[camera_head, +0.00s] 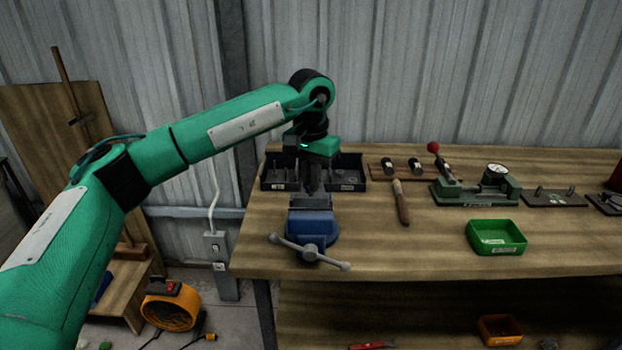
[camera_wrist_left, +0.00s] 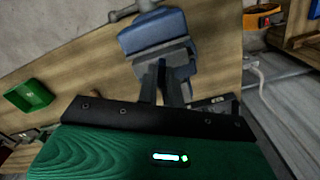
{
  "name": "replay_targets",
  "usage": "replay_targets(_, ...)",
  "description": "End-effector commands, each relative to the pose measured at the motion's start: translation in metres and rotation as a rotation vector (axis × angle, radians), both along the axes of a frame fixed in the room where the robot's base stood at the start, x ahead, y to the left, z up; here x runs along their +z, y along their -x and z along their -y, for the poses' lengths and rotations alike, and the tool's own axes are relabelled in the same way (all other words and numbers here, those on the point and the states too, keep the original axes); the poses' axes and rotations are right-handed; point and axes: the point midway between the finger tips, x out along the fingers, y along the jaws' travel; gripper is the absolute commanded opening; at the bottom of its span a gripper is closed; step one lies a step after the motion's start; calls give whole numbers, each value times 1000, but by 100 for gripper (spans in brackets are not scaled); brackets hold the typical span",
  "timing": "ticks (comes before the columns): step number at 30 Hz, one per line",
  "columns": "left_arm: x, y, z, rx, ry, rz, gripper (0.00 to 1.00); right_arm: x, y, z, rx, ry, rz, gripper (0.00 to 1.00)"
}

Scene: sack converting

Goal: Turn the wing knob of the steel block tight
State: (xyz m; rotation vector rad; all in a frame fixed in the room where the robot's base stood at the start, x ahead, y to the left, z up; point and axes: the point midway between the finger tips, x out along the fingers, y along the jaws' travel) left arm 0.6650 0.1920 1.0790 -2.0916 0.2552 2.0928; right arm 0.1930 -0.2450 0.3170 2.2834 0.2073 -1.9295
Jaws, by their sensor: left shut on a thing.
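My left gripper (camera_head: 312,188) points down over the blue bench vise (camera_head: 313,226) at the front left of the bench. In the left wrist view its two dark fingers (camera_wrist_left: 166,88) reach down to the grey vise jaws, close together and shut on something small. The steel block and its wing knob cannot be made out; the fingers hide the spot above the jaws. The blue vise body also shows in the left wrist view (camera_wrist_left: 152,34). My right gripper is not in view.
A dark divided tray (camera_head: 350,178) stands behind the vise. The vise handle (camera_head: 322,258) sticks out at the front. To the right are a wooden-handled tool (camera_head: 401,203), a green clamp fixture (camera_head: 470,190) and a green bin (camera_head: 497,237). The bench front between vise and bin is clear.

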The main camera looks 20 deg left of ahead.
Motion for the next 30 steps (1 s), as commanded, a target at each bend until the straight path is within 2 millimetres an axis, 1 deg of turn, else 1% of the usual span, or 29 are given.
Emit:
replay_targets(1, 3, -1, 0, -5, 1, 6, 0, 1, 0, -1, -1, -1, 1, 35)
replay_targets(15, 3, -1, 0, -15, 1, 6, 0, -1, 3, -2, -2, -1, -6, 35)
replay_targets(16, 3, -1, 0, -15, 1, 6, 14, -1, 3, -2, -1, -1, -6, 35)
replay_targets(18, 3, -1, 0, -15, 1, 5, 27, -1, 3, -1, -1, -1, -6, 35)
replay_targets(19, 2, -1, 0, -15, 1, 5, 30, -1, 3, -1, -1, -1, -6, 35)
replay_targets(26, 1, 0, 0, -15, 0, 2, 30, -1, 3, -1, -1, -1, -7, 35)
replay_targets(30, 7, -1, 0, -15, 1, 3, 30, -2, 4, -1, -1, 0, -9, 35)
